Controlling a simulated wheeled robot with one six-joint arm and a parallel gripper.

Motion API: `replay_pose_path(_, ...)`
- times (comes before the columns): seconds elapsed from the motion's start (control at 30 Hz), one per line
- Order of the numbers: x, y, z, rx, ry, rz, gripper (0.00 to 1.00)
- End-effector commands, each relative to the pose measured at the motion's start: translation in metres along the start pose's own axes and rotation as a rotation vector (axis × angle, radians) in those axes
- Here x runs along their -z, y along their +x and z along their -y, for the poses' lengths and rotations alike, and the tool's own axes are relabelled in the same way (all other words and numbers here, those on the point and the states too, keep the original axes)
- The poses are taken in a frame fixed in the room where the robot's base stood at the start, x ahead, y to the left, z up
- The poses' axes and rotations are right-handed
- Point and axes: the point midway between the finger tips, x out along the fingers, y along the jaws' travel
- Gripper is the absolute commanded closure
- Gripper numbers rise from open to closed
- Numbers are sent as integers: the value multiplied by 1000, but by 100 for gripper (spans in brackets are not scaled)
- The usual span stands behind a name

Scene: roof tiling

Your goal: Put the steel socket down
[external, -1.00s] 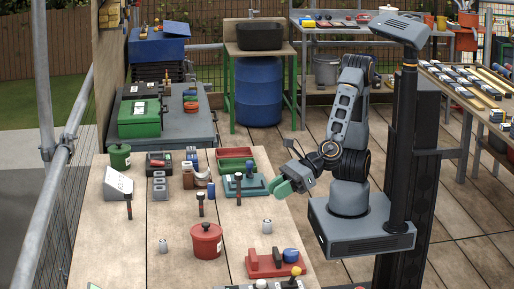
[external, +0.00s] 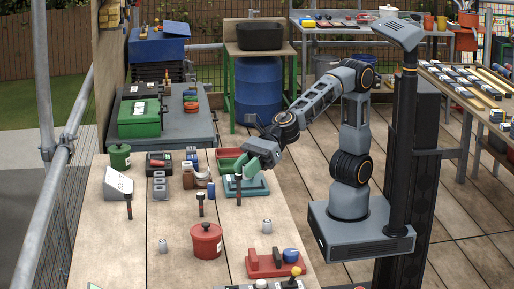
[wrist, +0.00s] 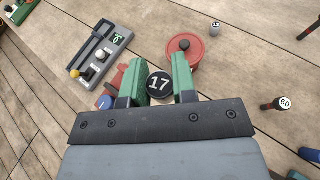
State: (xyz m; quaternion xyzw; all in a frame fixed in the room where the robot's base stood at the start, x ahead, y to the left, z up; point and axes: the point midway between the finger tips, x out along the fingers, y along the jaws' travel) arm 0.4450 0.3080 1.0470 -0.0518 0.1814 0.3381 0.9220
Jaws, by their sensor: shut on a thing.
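The steel socket (wrist: 159,85) shows in the wrist view as a round dark face marked 17, held between the green fingers of my gripper (wrist: 159,66). My gripper is shut on it; its sides are mostly hidden. In the external view my gripper (external: 242,165) is over the far right part of the workbench, above the teal tray (external: 259,188). The socket cannot be made out there. A dark upright tool (external: 238,192) stands at the tray, close below my gripper.
A red lidded pot (external: 206,243), a red block stand (external: 262,266) and small grey cylinders (external: 267,226) stand nearer the front. A red bin (external: 229,153) is just behind my gripper. Other upright tools (external: 201,205) stand to the left. Bare bench lies between the pot and the tray.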

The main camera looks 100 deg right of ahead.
Motion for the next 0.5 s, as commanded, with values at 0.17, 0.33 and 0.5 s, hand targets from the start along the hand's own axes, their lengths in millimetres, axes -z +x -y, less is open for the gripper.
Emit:
replay_pose_path(0.17, -7, 27, 59, -162, -81, -1, 98)
replay_pose_path(0.33, -4, 27, 111, -309, -153, -9, 98)
replay_pose_path(0.5, 4, 16, 146, -403, -195, -18, 98)
